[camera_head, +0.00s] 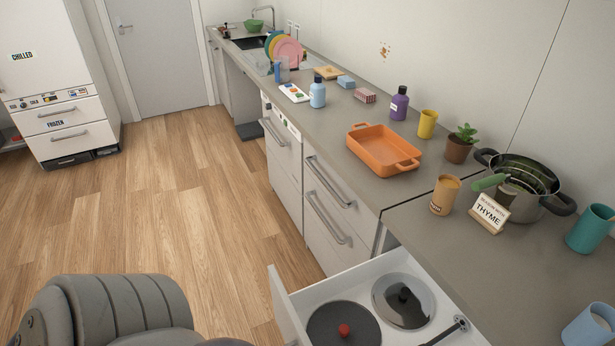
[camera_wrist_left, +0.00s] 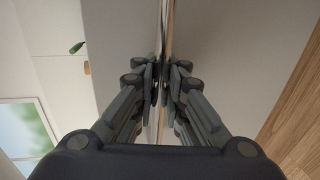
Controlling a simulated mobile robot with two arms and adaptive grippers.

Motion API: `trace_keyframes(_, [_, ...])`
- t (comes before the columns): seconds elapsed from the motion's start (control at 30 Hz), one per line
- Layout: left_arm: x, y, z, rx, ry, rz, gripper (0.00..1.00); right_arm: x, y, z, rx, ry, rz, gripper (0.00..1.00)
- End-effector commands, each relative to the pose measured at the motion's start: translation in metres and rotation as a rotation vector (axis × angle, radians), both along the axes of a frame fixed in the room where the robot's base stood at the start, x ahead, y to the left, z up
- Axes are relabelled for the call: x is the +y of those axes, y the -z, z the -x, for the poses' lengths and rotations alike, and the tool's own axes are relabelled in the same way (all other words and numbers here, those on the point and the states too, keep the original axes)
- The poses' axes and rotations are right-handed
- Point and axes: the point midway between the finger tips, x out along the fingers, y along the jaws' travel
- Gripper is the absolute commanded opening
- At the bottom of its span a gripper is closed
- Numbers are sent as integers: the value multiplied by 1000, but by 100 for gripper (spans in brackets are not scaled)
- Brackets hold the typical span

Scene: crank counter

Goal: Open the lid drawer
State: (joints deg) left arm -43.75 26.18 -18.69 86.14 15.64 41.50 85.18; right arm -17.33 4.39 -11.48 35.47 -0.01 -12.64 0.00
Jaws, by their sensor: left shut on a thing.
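The lid drawer (camera_head: 280,303) stands pulled out at the bottom of the head view, with its white front panel and inside showing. Inside lie a dark lid with a red knob (camera_head: 344,331) and a glass lid with a dark knob (camera_head: 404,299), with a utensil (camera_head: 452,328) beside them. My left gripper (camera_wrist_left: 163,82) shows in the left wrist view, its fingers shut on the lid drawer's handle, which is mostly hidden between them. In the head view only my left arm shows at the bottom left. My right gripper is in neither view.
The grey counter (camera_head: 400,203) above carries an orange dish (camera_head: 383,150), a pot (camera_head: 521,183), a thyme sign (camera_head: 489,212) and several cups and bottles. Other closed drawers (camera_head: 325,215) with bar handles lie farther along. The wooden floor (camera_head: 185,210) in front is clear.

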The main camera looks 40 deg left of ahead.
Motion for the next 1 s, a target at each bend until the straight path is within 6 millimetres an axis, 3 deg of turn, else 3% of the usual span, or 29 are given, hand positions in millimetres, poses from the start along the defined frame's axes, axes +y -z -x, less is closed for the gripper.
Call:
trace_keyframes(0.5, [1,-2,2,-7,0,2,0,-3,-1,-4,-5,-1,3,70])
trace_keyframes(0.53, [1,-2,2,-7,0,2,13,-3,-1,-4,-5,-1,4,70])
trace_keyframes(0.6, [1,-2,2,-7,0,2,29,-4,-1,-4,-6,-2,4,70])
trace_keyframes(0.63, [1,-2,2,-7,0,2,31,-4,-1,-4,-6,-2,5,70])
trace_keyframes(1.0, [2,-1,6,-2,0,1,31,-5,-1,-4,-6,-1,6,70])
